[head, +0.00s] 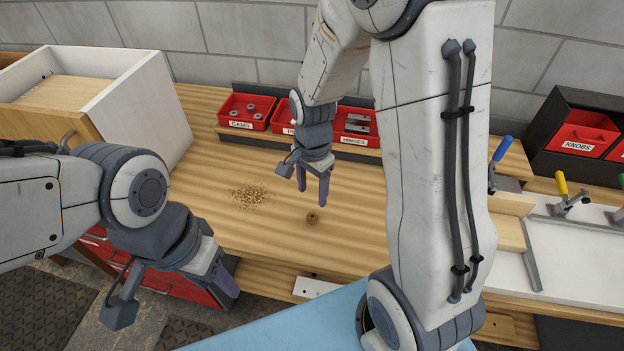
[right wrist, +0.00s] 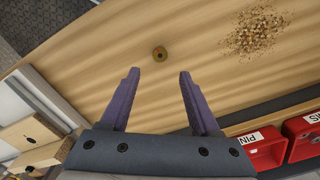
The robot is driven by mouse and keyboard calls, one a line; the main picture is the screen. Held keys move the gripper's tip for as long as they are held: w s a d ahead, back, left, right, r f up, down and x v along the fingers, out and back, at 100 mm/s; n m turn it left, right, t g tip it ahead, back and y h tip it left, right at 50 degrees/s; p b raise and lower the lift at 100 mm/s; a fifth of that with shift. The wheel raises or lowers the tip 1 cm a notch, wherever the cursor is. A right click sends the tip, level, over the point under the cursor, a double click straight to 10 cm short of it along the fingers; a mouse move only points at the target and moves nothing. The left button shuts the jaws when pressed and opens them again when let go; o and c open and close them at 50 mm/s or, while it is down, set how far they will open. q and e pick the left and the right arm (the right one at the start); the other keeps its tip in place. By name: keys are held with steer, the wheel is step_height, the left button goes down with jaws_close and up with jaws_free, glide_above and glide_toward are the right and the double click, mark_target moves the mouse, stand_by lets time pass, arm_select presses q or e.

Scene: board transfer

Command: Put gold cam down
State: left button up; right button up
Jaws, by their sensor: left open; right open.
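The gold cam (head: 312,217) is a small round brass-coloured piece with a dark hole, lying on the wooden bench top. It also shows in the right wrist view (right wrist: 159,53), beyond my fingertips and between their lines. My right gripper (head: 312,194) is open and empty, just above and behind the cam, apart from it; its purple fingers also show in the right wrist view (right wrist: 158,75). My left gripper (head: 228,284) is at the lower left, over the bench's front edge, away from the cam. Its fingers overlap in the head view.
A pile of wood shavings (head: 249,196) lies left of the cam. Red bins stand at the back, one labelled CAMS (head: 246,111). A white-sided box (head: 148,105) stands at the left, a black KNOBS rack (head: 575,130) at the right. Bench around the cam is clear.

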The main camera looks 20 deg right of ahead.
steer(key=s+a+r+n, duration=0.5)
steer(key=s+a+n, duration=0.1)
steer(key=s+n, duration=0.3)
steer(key=s+a+r+n+y, duration=0.1)
steer(key=s+a+r+n, duration=0.4)
steer(key=s+n, duration=0.4)
steer(key=shift+a+n, duration=0.8)
steer(key=shift+n, duration=0.3)
